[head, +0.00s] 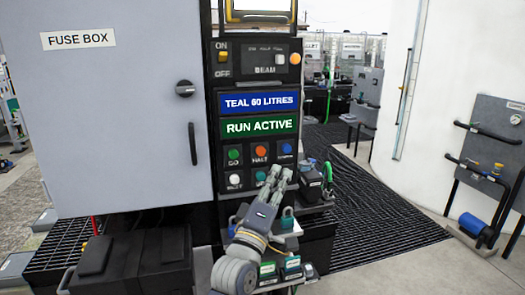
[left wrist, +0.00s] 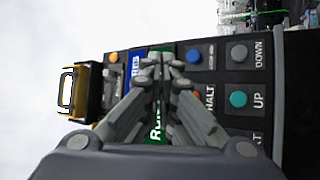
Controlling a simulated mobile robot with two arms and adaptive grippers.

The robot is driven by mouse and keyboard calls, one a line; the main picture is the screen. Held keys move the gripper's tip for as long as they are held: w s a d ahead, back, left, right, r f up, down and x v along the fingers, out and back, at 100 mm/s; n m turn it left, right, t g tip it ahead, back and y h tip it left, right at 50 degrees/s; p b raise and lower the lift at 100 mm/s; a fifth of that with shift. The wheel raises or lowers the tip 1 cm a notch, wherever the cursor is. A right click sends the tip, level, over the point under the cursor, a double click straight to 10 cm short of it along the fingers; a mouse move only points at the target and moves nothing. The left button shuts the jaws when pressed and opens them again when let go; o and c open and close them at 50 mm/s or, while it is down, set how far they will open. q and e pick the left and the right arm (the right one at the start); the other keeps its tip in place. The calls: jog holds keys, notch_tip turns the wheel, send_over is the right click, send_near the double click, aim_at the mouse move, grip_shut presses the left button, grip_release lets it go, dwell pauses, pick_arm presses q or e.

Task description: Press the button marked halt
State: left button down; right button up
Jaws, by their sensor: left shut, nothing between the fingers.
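The control panel (head: 258,130) stands to the right of the fuse box door. Its halt button (head: 260,150) is red, with a HALT label under it, between a green GO button (head: 233,154) and a blue button (head: 286,148). My left gripper (head: 277,171) is shut and empty, pointing up at the panel, below and right of the halt button in the picture. In the left wrist view the panel appears turned sideways. There my closed fingers (left wrist: 160,62) partly cover the halt button (left wrist: 196,68). Whether the fingertips touch the panel cannot be told. My right gripper is not in view.
A white button (head: 236,179) and a teal button (head: 260,176) sit in the row below; a grey button (left wrist: 239,53) marked DOWN shows in the left wrist view. The fuse box handle (head: 192,143) sticks out on the left. Shelves with small items lie below the panel.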

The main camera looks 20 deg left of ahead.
aim_at(261, 152)
pick_arm(q)
jog(key=shift+w+a+b, duration=0.5)
jog(key=shift+w+a, duration=0.35)
jog(key=shift+w, duration=0.35)
jog(key=shift+w+a+b, duration=0.55)
jog(key=shift+w+a, duration=0.25)
jog(key=shift+w, duration=0.45)
jog(key=shift+w+a+b, duration=0.5)
jog(key=shift+w+a, duration=0.35)
jog(key=shift+w, duration=0.35)
jog(key=shift+w, duration=0.1)
jog(key=shift+w+a, duration=0.25)
jog(key=shift+w+a, duration=0.3)
jog(key=shift+w, duration=0.15)
jog(key=shift+s+d+p, duration=0.35)
jog(key=shift+s+d, duration=0.2)
jog(key=shift+s, duration=0.3)
